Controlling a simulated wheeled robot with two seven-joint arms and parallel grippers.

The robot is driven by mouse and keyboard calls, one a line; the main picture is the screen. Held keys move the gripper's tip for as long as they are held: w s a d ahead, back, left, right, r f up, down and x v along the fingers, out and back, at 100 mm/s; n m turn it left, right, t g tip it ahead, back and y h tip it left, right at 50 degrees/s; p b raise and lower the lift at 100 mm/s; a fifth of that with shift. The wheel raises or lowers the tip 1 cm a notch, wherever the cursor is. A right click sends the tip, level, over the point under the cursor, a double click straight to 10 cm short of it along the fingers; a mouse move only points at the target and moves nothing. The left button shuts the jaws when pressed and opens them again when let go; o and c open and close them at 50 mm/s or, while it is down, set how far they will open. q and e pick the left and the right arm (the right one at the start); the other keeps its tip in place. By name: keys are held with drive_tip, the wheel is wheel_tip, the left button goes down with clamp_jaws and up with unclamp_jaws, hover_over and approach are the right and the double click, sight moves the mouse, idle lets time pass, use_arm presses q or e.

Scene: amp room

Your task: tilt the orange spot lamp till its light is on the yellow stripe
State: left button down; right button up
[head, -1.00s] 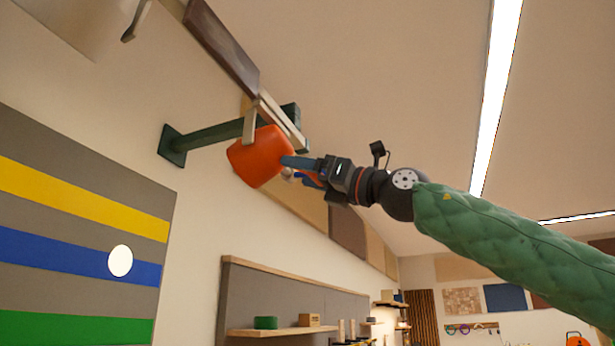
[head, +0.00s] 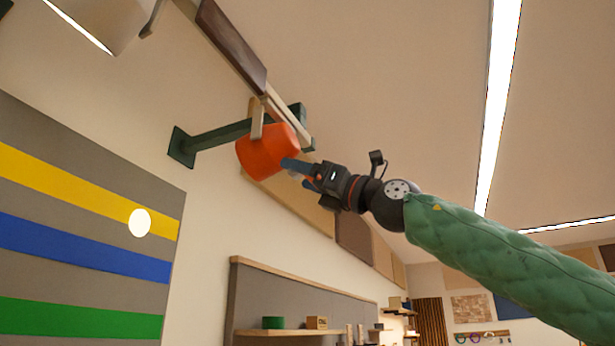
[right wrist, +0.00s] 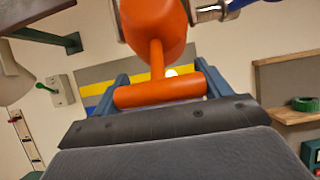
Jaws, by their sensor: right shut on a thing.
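The orange spot lamp (head: 265,151) hangs from a wooden bracket on a dark green wall arm; it also shows in the right wrist view (right wrist: 155,22). My right gripper (head: 303,170) is shut on the lamp's orange handle bar (right wrist: 160,92), with a blue finger at each side. The round white light spot (head: 139,222) lies on the striped wall panel. It overlaps the lower part of the yellow stripe (head: 70,188), and its lower edge seems to reach the grey band below. My left gripper is not in view.
The panel also has a blue stripe (head: 80,248) and a green stripe (head: 80,317). A pale lamp shade (head: 105,18) and a dark brown board (head: 232,45) are above. A wooden shelf (head: 285,332) with small items is below. Open air surrounds my right arm.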

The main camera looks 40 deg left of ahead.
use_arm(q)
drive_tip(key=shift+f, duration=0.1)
use_arm(e)
drive_tip(key=shift+a+f, duration=0.1)
drive_tip(key=shift+f, duration=0.05)
drive_tip(key=o, duration=1.3)
drive_tip(key=shift+c, duration=0.2)
drive_tip(key=shift+o, duration=0.7)
drive_tip(key=shift+a, duration=0.1)
drive_tip(key=shift+w+d+f, duration=0.1)
drive_tip(key=shift+d+f, duration=0.05)
drive_tip(key=shift+d, duration=0.25)
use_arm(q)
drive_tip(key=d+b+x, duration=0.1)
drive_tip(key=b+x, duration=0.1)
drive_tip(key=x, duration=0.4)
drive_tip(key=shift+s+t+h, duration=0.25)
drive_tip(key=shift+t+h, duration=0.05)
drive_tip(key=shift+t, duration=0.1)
use_arm(e)
drive_tip(key=v, duration=0.7)
